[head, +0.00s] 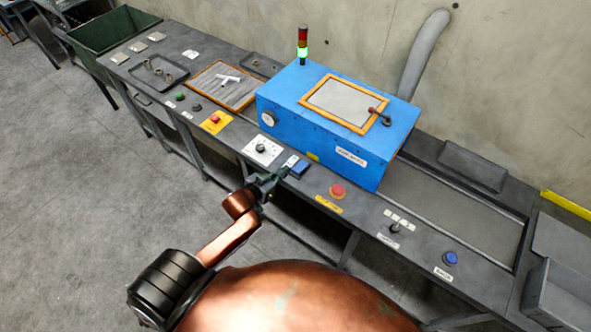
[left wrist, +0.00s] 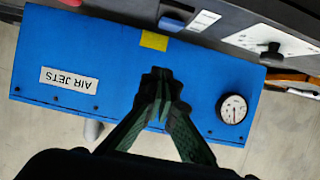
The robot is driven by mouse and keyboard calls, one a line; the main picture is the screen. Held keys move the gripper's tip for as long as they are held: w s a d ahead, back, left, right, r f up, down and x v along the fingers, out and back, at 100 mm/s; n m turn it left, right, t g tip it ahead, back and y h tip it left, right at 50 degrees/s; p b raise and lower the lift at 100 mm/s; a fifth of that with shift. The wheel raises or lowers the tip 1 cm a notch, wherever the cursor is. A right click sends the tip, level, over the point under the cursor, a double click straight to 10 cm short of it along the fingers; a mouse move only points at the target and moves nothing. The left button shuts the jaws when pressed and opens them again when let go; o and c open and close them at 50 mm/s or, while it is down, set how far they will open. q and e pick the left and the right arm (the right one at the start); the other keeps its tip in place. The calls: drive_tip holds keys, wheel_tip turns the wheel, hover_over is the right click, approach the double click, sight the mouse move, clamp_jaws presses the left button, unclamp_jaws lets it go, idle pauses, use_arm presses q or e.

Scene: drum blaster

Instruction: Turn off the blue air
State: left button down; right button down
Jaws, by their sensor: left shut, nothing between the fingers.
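A blue box labelled AIR JETS (head: 285,108) stands on the grey bench, with a gauge on its side; its blue face fills much of the left wrist view (left wrist: 60,50). A small blue switch (head: 299,169) sits on the bench's front edge beside a white label (head: 290,161); it also shows in the left wrist view (left wrist: 171,22). My left gripper (head: 279,174) is shut and empty, close in front of the blue switch. Whether it touches the switch I cannot tell. In the left wrist view its fingertips (left wrist: 158,82) meet. My right gripper is out of view.
A dial on a white plate (head: 263,150) lies left of the blue switch, and a red button (head: 338,191) lies right of it. Another blue button (head: 450,258) is further right. The floor (head: 60,220) in front of the bench is clear on the left.

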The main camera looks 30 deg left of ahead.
use_arm(q)
hover_over(296, 172)
drive_tip(key=f, duration=0.3)
drive_tip(key=shift+w+f, duration=0.15)
drive_tip(key=shift+w, duration=0.1)
drive_tip(key=f, duration=0.2)
drive_tip(key=shift+s+f, duration=0.2)
drive_tip(key=shift+f, duration=0.15)
drive_tip(key=shift+s+f, duration=0.2)
drive_tip(key=shift+f, duration=0.45)
drive_tip(key=shift+b, duration=0.3)
